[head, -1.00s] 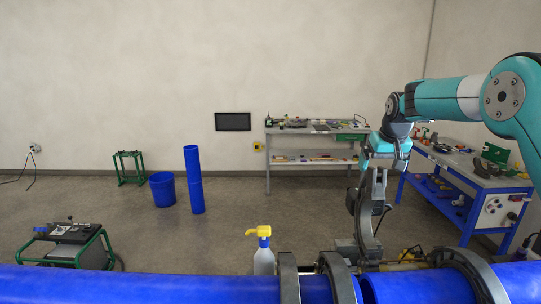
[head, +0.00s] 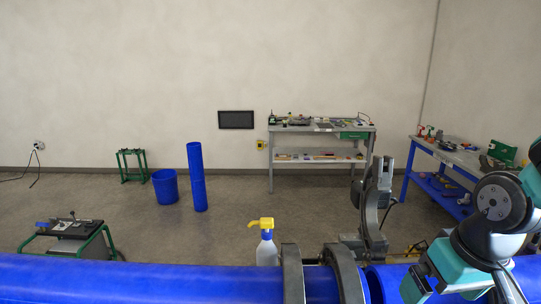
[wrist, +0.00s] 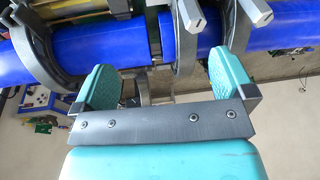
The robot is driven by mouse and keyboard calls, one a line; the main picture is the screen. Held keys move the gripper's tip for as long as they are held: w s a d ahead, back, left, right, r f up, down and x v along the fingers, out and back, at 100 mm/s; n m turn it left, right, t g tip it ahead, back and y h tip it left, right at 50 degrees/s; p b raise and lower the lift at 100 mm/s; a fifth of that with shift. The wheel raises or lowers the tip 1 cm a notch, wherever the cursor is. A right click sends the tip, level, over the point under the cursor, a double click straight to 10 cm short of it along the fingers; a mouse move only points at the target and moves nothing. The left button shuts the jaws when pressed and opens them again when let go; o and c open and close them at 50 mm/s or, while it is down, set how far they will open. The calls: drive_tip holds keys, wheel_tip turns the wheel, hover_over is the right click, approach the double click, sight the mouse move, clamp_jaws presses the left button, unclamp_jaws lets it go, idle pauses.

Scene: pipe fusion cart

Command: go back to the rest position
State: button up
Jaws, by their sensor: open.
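My gripper (wrist: 161,60) shows in the wrist view with its two teal fingers spread and nothing between them. Beyond the fingers lie the blue pipes, with a narrow gap between their ends. In the head view my arm is folded at the lower right, in front of the right blue pipe (head: 376,284); the fingertips cannot be made out there. The long left blue pipe (head: 130,280) runs along the bottom, held by dark ring clamps (head: 292,272). A dark upright tool (head: 374,205) stands behind the pipes, apart from my arm.
A spray bottle with a yellow head (head: 266,240) stands behind the left pipe. A workbench (head: 322,128) is at the back wall and a blue-legged one (head: 409,180) at the right. A blue bin (head: 165,188) and upright blue pipe (head: 196,178) stand on open floor.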

drive_tip(key=s+a+f+n+g+y+b, duration=0.2)
drive_tip(key=s+a+f+n+b, duration=0.3)
drive_tip(key=s+a+f+b, duration=0.4)
drive_tip(key=a+y+b, duration=0.1)
drive_tip(key=b, duration=0.3)
drive_tip(key=shift+s+a+n+b, duration=0.3)
drive_tip(key=shift+s+a+n, duration=0.05)
drive_tip(key=shift+s+n, duration=0.05)
drive_tip(key=shift+c, duration=0.2)
idle(2.1)
